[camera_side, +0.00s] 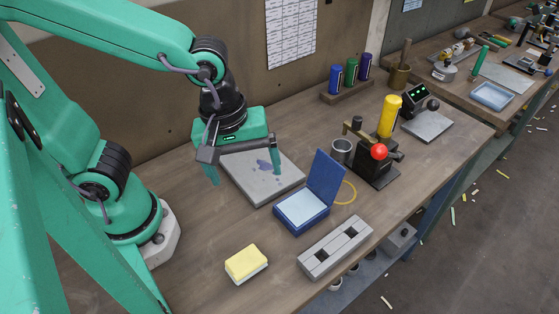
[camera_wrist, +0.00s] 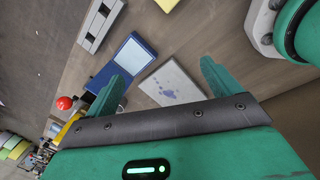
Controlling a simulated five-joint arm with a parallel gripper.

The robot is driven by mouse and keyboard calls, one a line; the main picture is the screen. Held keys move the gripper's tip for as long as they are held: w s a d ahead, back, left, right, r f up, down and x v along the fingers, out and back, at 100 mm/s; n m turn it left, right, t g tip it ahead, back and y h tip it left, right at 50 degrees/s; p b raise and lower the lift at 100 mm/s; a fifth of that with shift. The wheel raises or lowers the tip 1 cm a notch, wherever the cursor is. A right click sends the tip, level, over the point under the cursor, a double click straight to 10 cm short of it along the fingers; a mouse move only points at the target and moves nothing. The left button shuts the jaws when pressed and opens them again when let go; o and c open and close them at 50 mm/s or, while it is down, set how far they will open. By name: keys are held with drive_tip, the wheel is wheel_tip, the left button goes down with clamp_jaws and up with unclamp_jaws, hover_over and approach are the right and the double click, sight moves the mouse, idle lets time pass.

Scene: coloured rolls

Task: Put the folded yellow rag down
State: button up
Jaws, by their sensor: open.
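The folded yellow rag (camera_side: 246,262), yellow on top with a white lower layer, lies flat on the wooden bench (camera_side: 190,222) near its front edge. Part of it shows at the top edge of the wrist view (camera_wrist: 167,4). My gripper (camera_side: 246,175) is open and empty, above a grey plate (camera_side: 283,189) with purple stains, farther back on the bench and apart from the rag. In the wrist view my gripper's (camera_wrist: 163,76) two green fingers are spread wide, with the stained plate (camera_wrist: 189,77) between them.
An open blue box (camera_side: 289,223) stands right of the plate. A grey block with square holes (camera_side: 324,263) lies right of the rag. A press with a red knob (camera_side: 379,152), a metal cup (camera_side: 341,151) and a rack of coloured rolls (camera_side: 347,91) stand farther back.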

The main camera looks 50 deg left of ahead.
drive_tip(key=w+a+r+m+t, duration=0.1)
drive_tip(key=a+r+m+t, duration=0.1)
drive_tip(key=a+m, duration=0.3)
drive_tip(key=a+r+m+t+y, duration=0.1)
drive_tip(key=a+r+m+t, duration=0.1)
drive_tip(key=a+r+m, duration=0.3)
drive_tip(key=a+m, duration=0.1)
drive_tip(key=a, duration=0.2)
drive_tip(key=shift+w, duration=0.4)
drive_tip(key=shift+c, duration=0.3)
drive_tip(key=c, duration=0.3)
drive_tip(key=shift+c, duration=0.2)
